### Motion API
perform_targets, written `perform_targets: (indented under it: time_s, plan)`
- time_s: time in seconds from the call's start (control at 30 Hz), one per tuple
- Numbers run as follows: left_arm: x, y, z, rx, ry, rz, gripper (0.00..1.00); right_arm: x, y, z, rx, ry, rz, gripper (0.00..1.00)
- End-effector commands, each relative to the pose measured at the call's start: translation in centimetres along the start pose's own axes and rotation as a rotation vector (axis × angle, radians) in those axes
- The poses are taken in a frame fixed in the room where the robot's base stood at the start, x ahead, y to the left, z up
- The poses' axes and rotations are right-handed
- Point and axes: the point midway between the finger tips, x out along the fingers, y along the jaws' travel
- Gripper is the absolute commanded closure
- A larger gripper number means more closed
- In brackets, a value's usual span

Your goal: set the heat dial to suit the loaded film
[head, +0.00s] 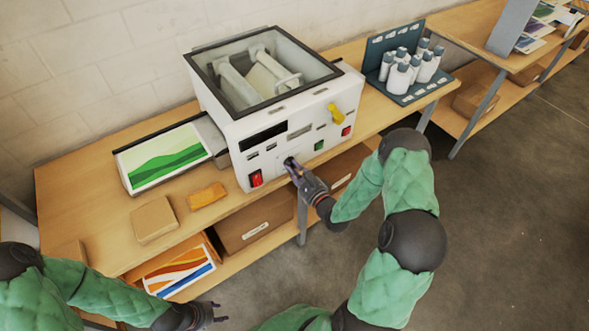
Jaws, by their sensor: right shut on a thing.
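The laminator (240,138) is a white box on the wooden bench, with a clear lid over film rolls (265,82). My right gripper (292,165) is at the lower front panel, shut on a small dark knob that looks like the heat dial. The fingers largely hide the knob and any marks around it. My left gripper (215,312) is low at the bottom of the view, away from the laminator, with its fingers apart and empty.
A green-striped print (160,158) lies on the feed tray at left. A tan block (154,220) and an orange pad (207,196) lie on the bench. A dark rack with several white bottles (399,76) stands at right. Boxes and prints sit on the lower shelf.

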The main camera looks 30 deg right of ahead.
Motion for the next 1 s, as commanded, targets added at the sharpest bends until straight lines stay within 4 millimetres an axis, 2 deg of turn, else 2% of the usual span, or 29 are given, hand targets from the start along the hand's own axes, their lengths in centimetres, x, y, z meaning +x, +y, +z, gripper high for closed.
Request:
perform_targets:
  time_s: [0.63,0.67,0.7,0.73,1.0]
  plan:
    - [-0.06,0.02,0.0,0.0,0.0,0.0,0.6,-0.06,0.09,-0.11,0.048,0.004,0.001,1.0]
    - [-0.06,0.02,0.0,0.0,0.0,0.0,0.6,-0.06,0.1,-0.11,0.048,0.004,0.001,0.71]
    - [-0.06,0.02,0.0,0.0,0.0,0.0,0.6,-0.06,0.1,-0.11,0.048,0.004,0.002,0.59]
    - [-0.06,0.02,0.0,0.0,0.0,0.0,0.6,-0.06,0.1,-0.1,0.048,0.004,0.002,0.55]
    - [-0.06,0.02,-0.01,0.0,0.0,0.0,0.6,-0.03,0.05,-0.03,0.047,0.001,0.001,0.55]
